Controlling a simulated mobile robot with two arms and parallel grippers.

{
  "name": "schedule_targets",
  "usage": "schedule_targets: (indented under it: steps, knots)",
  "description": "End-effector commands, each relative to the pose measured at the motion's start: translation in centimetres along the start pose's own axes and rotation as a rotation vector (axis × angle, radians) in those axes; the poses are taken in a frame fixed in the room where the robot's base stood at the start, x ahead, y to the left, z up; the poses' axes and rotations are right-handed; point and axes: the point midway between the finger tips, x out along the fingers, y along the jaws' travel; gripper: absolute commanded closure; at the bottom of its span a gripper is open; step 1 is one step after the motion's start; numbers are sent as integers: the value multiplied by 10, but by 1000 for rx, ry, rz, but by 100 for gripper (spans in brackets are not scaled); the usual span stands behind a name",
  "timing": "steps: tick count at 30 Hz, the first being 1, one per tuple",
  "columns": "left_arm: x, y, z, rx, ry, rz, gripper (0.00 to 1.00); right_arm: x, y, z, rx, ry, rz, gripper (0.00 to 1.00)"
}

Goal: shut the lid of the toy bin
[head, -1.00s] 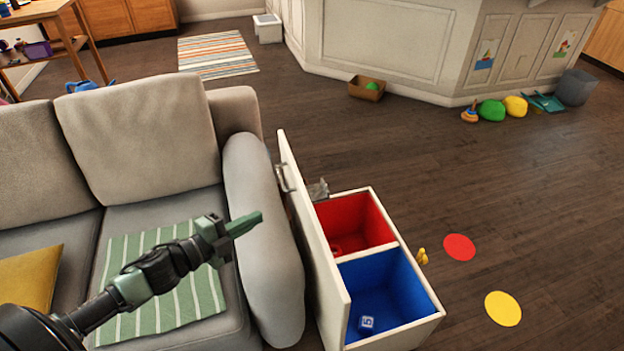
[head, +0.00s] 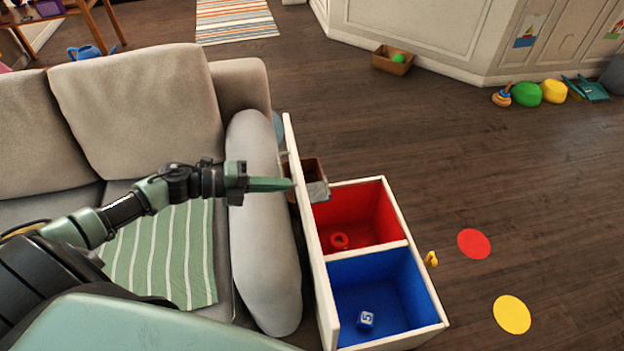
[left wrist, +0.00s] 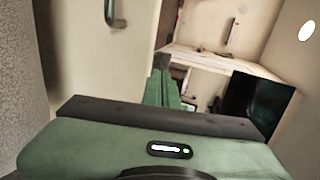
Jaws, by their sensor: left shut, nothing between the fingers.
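The toy bin (head: 408,252) stands on the floor at the right of the sofa, with a red and a blue compartment. Its cream lid (head: 308,232) is open and stands up along the bin's sofa side. My left gripper (head: 290,185) is shut and empty, its fingertips at the lid's sofa-side face; I cannot tell whether they touch. In the left wrist view the fingers (left wrist: 165,92) point past the lid face (left wrist: 85,60), which carries a metal handle (left wrist: 114,14). My right gripper is not in view.
The sofa's armrest (head: 262,225) is close to the lid, leaving a narrow gap. A brown and grey item (head: 317,192) is partly hidden behind the lid. Red (head: 474,243) and yellow (head: 512,314) discs lie on the floor at the right. The floor beyond the bin is open.

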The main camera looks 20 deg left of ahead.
Motion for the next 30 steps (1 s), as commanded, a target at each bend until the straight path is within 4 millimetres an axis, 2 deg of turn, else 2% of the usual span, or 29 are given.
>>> schedule_targets:
  steps: [1,6,12,18,30]
  knots:
    - [12,-3,1,-1,-2,-6,100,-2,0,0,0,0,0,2]
    - [46,-3,1,-1,-1,-4,100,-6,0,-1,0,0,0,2]
    - [71,-11,1,-2,-2,-2,100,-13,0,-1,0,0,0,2]
    - [80,-12,0,-1,-1,0,100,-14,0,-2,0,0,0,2]
    - [78,-12,1,-1,-1,6,100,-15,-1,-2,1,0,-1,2]
